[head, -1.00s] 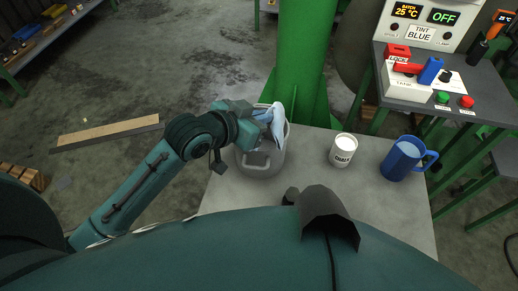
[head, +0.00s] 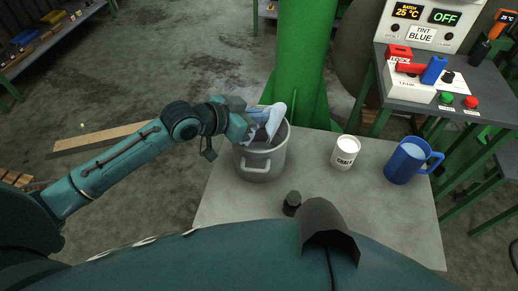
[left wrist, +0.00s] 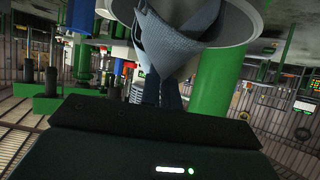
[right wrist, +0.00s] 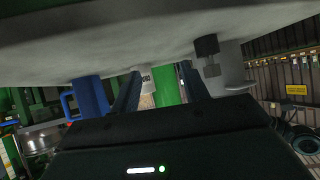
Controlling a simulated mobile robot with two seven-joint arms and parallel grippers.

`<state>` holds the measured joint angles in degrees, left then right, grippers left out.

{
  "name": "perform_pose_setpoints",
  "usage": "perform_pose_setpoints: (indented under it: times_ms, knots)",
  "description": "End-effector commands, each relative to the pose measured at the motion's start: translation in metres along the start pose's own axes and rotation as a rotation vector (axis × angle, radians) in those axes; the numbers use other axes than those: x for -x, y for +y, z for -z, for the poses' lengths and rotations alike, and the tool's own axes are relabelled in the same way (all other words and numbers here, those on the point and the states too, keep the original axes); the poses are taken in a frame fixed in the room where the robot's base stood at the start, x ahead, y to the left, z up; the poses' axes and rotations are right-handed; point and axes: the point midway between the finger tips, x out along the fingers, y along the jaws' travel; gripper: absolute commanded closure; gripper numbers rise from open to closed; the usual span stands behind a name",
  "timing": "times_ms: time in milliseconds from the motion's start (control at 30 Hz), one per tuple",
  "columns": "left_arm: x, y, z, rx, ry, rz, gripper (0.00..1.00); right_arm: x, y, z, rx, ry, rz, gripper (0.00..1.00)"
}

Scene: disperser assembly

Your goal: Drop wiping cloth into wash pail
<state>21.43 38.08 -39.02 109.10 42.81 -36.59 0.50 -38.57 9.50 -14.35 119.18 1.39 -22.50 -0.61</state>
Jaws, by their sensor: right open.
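The wash pail (head: 262,163) is a grey metal pot with a side handle, upright on the table's left part. My left gripper (head: 258,128) is at the pail's mouth, shut on the pale blue wiping cloth (head: 275,113). The cloth sticks up above the rim; how far its lower part reaches inside is hidden. In the left wrist view the cloth (left wrist: 182,38) hangs bunched at the fingertips (left wrist: 163,78), with the pail's rim (left wrist: 255,18) around it. My right gripper (right wrist: 160,85) is open and empty in the right wrist view; the head view does not show it.
A white chalk cup (head: 345,153) and a blue mug (head: 408,160) stand on the table (head: 390,220) right of the pail. A small dark knobbed object (head: 292,203) is near the front edge. A green column (head: 303,60) rises behind. A control stand (head: 440,90) is at right.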

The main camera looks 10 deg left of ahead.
Motion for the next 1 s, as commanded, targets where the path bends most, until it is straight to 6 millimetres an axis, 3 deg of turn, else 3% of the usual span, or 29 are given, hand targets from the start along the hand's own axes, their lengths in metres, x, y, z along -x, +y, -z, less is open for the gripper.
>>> perform_pose_setpoints:
  times_ms: [400, 767, 800, 1000]
  knots:
    - [-0.023, 0.000, -0.045, 0.000, 0.001, 0.001, 1.00, -0.022, -0.009, -0.019, -0.047, 0.063, 0.047, 0.55]
    - [-0.024, 0.000, -0.047, 0.000, 0.000, 0.001, 1.00, -0.021, -0.005, -0.013, -0.065, 0.080, 0.043, 0.55]
    - [-0.024, 0.000, -0.047, 0.000, 0.000, 0.001, 0.94, -0.021, -0.005, -0.012, -0.066, 0.080, 0.042, 0.55]
    - [-0.024, 0.000, -0.047, 0.000, 0.000, 0.001, 0.77, -0.021, -0.006, -0.012, -0.073, 0.080, 0.041, 0.55]
